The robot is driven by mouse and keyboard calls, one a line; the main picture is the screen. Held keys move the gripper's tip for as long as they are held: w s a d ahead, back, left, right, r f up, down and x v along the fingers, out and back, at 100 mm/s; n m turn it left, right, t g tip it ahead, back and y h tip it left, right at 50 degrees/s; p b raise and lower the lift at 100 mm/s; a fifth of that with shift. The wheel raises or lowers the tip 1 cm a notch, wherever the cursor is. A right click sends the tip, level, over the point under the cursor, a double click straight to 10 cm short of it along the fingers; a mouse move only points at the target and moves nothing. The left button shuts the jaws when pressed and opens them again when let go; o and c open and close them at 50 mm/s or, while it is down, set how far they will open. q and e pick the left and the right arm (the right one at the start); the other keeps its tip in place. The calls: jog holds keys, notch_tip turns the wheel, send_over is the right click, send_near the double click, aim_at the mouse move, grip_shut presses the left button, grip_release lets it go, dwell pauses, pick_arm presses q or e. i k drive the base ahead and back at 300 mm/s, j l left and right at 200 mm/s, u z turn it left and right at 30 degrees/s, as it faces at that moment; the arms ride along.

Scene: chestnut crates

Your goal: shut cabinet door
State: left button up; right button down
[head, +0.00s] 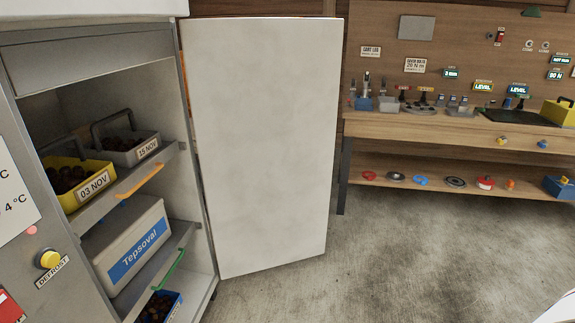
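The cabinet door (262,145) is a tall, plain off-white panel. It stands wide open, swung out to the right of the cabinet (95,58), and no handle shows on the face I see. The grey cabinet is at the left, with its inside exposed. A yellow crate (88,198) and a grey crate (128,147) of chestnuts stand on its upper shelf. A box marked Tepsoval (125,240) is on the shelf below, and a blue crate (168,298) is at the bottom. Neither of my grippers is in view.
A wooden workbench (450,128) with tools and a lower shelf stands behind and right of the door. The grey concrete floor (400,260) in front is clear. A white edge (558,312) shows at the bottom right corner; I cannot tell what it is.

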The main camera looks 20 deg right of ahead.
aim_at(264, 92)
jog(key=i+l+u, duration=0.15)
jog(key=l+u, duration=0.2)
jog(key=i+l+u, duration=0.1)
jog(key=l+u, duration=0.25)
jog(key=i+l+u, duration=0.1)
jog(key=l+u, duration=0.2)
jog(key=l, duration=0.75)
jog(key=l+u, duration=0.25)
jog(key=l, duration=3.25)
